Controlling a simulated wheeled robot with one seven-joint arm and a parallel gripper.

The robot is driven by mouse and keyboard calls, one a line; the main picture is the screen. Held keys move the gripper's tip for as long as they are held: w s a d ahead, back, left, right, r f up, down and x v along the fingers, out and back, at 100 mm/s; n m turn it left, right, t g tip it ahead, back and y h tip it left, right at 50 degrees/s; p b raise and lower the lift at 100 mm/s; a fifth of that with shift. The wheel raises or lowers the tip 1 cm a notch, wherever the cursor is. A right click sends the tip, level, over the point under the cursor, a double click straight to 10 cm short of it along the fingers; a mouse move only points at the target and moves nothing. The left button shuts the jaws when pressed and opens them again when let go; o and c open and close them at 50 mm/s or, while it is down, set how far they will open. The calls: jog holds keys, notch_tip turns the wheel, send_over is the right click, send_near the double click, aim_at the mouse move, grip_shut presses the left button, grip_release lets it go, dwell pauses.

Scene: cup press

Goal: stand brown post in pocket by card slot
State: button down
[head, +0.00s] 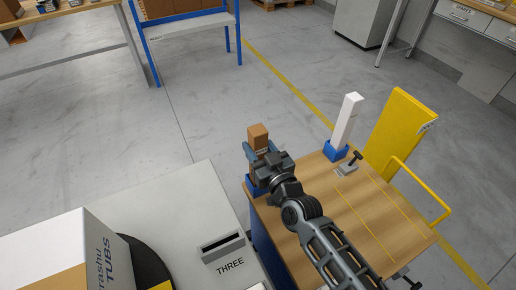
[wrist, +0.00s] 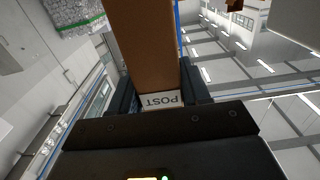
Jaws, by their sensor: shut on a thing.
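The brown post (head: 258,136) is held upright in my gripper (head: 263,151), its top end showing above the fingers. In the wrist view the post (wrist: 150,45) lies between both fingers (wrist: 160,98), with a white "POST" label (wrist: 161,101) at the grip. A blue pocket (head: 254,188) is at the near left corner of the wooden cart top, partly hidden by my gripper. Whether the post's lower end touches it cannot be seen. A dark card slot (head: 222,245), labelled "THREE", is on the grey counter to the left of the cart.
A second blue pocket (head: 336,151) on the wooden cart top (head: 365,215) holds a white post (head: 347,120). A small clamp (head: 348,165) and a yellow panel (head: 402,132) are near it.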

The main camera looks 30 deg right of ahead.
jog(key=shift+f, duration=0.15)
jog(key=c, duration=0.5)
grip_release()
jog(key=shift+s+r, duration=0.1)
jog(key=shift+r, duration=0.1)
jog(key=s, duration=1.1)
jog(key=shift+s, duration=0.4)
jog(key=shift+s, duration=0.1)
